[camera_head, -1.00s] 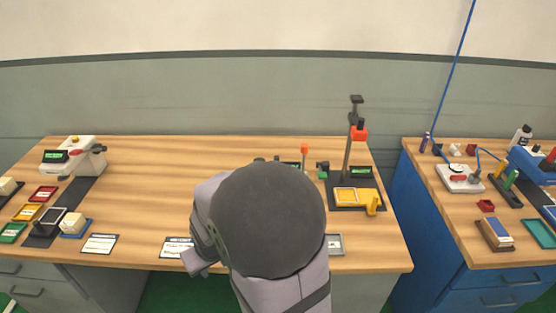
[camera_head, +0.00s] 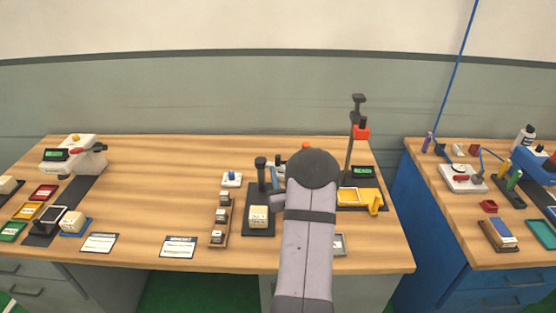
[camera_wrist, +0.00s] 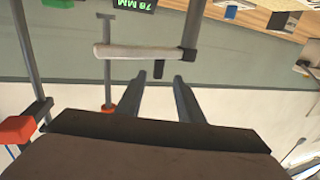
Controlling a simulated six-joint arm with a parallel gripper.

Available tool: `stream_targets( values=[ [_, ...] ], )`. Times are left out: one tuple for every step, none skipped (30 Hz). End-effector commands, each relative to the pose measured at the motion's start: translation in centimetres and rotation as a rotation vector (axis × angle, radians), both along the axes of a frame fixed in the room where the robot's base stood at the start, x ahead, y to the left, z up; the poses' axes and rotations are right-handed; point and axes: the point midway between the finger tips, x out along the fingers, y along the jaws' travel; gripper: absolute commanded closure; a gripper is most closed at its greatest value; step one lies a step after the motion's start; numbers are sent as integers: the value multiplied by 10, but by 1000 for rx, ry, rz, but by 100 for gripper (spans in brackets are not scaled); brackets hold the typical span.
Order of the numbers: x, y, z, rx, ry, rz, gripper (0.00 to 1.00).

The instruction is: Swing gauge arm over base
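In the head view the gauge base (camera_head: 274,217) is a black plate left of my arm. A dark upright post (camera_head: 261,170) stands at its back, and a pale block (camera_head: 258,217) rests on the plate. In the wrist view a pale horizontal bar (camera_wrist: 145,51), seemingly the gauge arm, meets a dark post (camera_wrist: 195,22) at its right. A short dark stub (camera_wrist: 159,70) hangs from the bar. My gripper (camera_wrist: 161,82) is open, its two fingers apart and empty, with the tips close to the bar; contact is unclear. My arm hides the gripper in the head view.
A tall stand with a red clamp (camera_head: 361,132) and yellow tray (camera_head: 366,196) is right of my arm. A brown rack (camera_head: 220,224) of small blocks is left of the base. The bench between rack and left-hand scale (camera_head: 75,155) is mostly clear.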

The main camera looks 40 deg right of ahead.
Motion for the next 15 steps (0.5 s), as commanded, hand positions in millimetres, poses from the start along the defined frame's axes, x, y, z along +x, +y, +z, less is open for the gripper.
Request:
stream_targets(
  values=[
    [-2, -2, 0, -4, -8, -2, 66],
    [-2, -2, 1, -5, -12, -2, 66],
    [-2, -3, 1, -7, -16, -3, 66],
    [-2, -3, 2, -8, -16, -3, 66],
    [-2, -3, 2, -8, -17, -2, 66],
    [-2, -3, 2, -8, -16, -2, 66],
    [-1, -3, 2, -8, -16, -2, 66],
    [0, -4, 2, -7, -16, -2, 66],
    [1, -5, 2, -7, -16, -2, 66],
    [3, -5, 2, -7, -16, -2, 66],
    [5, -7, 2, -8, -15, -2, 66],
    [8, -8, 2, -7, -16, -1, 66],
    [10, -9, 3, -7, -16, -1, 66],
    [13, -11, 3, -7, -16, -1, 66],
    [16, -13, 3, -7, -15, -1, 66]
  ],
)
